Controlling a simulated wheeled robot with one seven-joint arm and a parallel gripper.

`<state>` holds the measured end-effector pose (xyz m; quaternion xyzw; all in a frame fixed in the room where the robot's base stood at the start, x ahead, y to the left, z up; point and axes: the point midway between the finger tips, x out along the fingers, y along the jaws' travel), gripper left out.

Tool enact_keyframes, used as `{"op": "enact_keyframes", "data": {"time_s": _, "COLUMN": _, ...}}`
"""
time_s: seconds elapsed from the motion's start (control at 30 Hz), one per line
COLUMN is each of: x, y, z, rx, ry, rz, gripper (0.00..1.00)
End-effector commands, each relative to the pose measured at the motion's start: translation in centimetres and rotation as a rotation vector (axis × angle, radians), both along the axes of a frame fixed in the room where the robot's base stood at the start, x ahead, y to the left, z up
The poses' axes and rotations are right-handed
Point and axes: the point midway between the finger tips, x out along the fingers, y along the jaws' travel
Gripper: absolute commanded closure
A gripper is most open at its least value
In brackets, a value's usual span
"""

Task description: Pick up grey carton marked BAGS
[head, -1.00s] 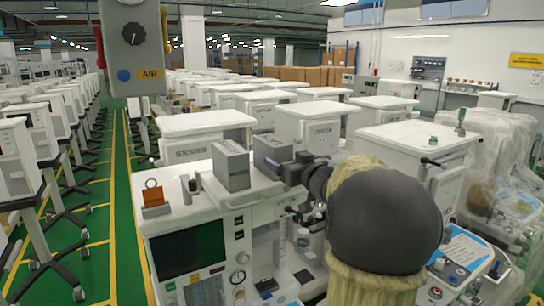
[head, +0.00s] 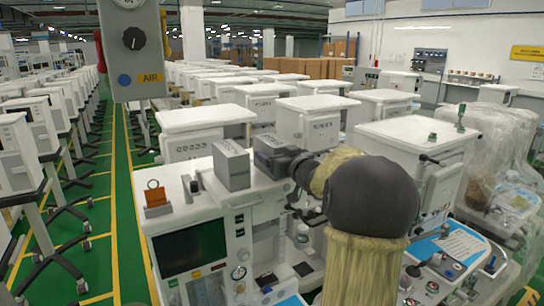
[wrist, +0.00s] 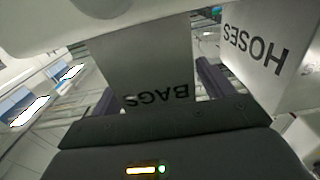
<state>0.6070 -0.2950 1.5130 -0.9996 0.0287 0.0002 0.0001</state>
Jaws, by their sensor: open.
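The grey carton marked BAGS (wrist: 145,55) fills the middle of the wrist view, its lettering upside down. My gripper (wrist: 158,88) is open, with one dark finger to each side of that carton. I cannot tell whether the fingers touch it. In the head view, my gripper (head: 284,160) is at the top of the white anaesthesia machine, just right of another grey carton (head: 231,166).
A pale carton marked HOSES (wrist: 262,50) stands close beside the BAGS carton in the wrist view. An orange tag (head: 155,194) stands at the machine's left. A grey AIR box (head: 133,50) hangs above. More white carts (head: 205,130) crowd behind.

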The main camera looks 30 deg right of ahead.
Motion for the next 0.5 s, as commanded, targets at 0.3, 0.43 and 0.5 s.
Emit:
{"op": "enact_keyframes", "data": {"time_s": 0.3, "x": -0.02, "y": -0.01, "z": 0.01, "rx": 0.000, "ry": 0.000, "rz": 0.000, "gripper": 0.67}}
{"op": "enact_keyframes", "data": {"time_s": 0.43, "x": -0.02, "y": 0.01, "z": 0.14, "rx": -0.001, "ry": -0.002, "rz": 0.000, "gripper": 0.79}}
{"op": "enact_keyframes", "data": {"time_s": 0.5, "x": -0.02, "y": 0.01, "z": 0.13, "rx": -0.001, "ry": -0.002, "rz": 0.000, "gripper": 0.79}}
